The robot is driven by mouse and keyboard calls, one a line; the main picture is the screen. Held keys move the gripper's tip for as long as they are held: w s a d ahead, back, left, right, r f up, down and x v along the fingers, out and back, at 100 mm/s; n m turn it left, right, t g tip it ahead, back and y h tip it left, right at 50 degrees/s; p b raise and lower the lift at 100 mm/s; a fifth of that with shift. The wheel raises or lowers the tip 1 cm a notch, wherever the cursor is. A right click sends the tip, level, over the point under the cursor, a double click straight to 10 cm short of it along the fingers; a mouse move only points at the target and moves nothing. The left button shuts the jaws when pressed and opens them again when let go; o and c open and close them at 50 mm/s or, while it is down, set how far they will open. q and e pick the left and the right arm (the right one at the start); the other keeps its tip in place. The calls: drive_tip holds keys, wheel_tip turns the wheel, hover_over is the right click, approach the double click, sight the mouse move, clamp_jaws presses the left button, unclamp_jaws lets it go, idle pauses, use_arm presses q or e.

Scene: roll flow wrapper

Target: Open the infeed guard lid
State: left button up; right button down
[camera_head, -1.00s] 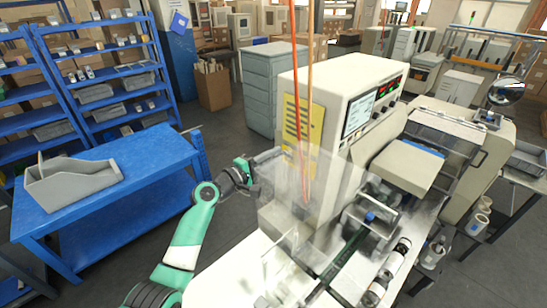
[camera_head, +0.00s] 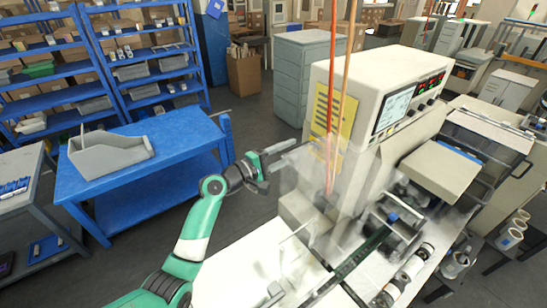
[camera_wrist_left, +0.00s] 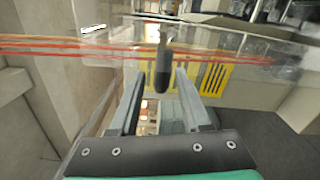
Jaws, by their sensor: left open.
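The infeed guard lid (camera_head: 303,172) is a clear panel on the near side of the wrapper, faint and hard to outline. Its exact angle I cannot tell. My left gripper (camera_head: 278,166) is at the lid's left side, with its fingers pointing toward it. In the left wrist view, my left gripper (camera_wrist_left: 160,78) is open. A dark rounded handle (camera_wrist_left: 163,68) shows between its two fingertips, in front of the clear panel. I cannot tell whether either finger touches the handle. My right gripper is not in view.
The wrapper's cream cabinet (camera_head: 375,95) with screen stands behind the lid. Orange cords (camera_head: 335,90) hang in front of it. A blue table (camera_head: 150,165) with a grey bin (camera_head: 110,153) stands at left. Open floor lies between the table and machine.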

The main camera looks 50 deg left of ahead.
use_arm(q)
drive_tip(key=s, duration=0.6)
drive_tip(key=shift+s+a, duration=0.15)
